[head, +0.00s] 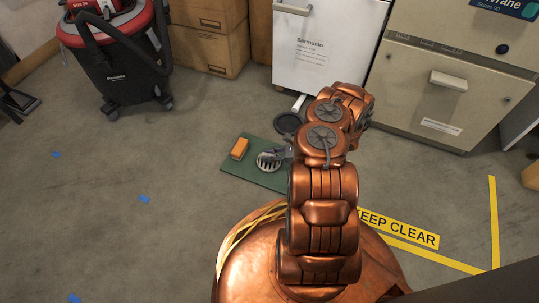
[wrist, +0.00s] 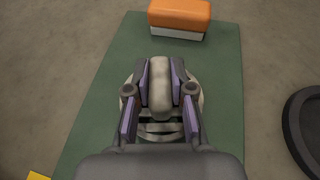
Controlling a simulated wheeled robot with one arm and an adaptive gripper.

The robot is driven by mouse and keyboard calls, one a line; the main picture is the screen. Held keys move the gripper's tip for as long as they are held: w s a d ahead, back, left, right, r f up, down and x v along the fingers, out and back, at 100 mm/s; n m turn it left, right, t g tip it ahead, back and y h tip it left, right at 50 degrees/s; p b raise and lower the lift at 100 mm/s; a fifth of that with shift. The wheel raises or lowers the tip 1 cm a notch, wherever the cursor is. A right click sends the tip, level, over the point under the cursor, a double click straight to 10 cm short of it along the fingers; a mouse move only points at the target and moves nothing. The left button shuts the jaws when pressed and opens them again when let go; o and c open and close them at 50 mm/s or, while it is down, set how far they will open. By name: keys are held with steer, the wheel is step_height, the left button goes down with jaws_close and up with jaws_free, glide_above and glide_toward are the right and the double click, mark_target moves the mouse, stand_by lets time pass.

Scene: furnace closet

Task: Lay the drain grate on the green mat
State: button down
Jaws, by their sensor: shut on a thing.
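The drain grate (head: 266,163) is a pale, round, slotted disc over the green mat (head: 240,170). My gripper (head: 279,154) is at its right edge in the head view. In the wrist view my gripper (wrist: 160,80) is shut on a pale block-like grip that appears to belong to the grate (wrist: 161,128). The fingers hide much of the disc. The mat (wrist: 85,125) fills the ground below the grate. I cannot tell whether the grate touches the mat or hangs just above it.
An orange block with a white base (wrist: 180,18), also in the head view (head: 239,148), sits on the mat's far part. A dark ring (head: 288,123) lies on the floor beyond the mat; it also shows right of it (wrist: 303,120). A white cabinet (head: 328,50) stands behind.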

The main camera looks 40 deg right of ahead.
steer(key=shift+f, duration=0.3)
steer(key=c, duration=0.9)
jaws_free()
steer(key=v, duration=1.2)
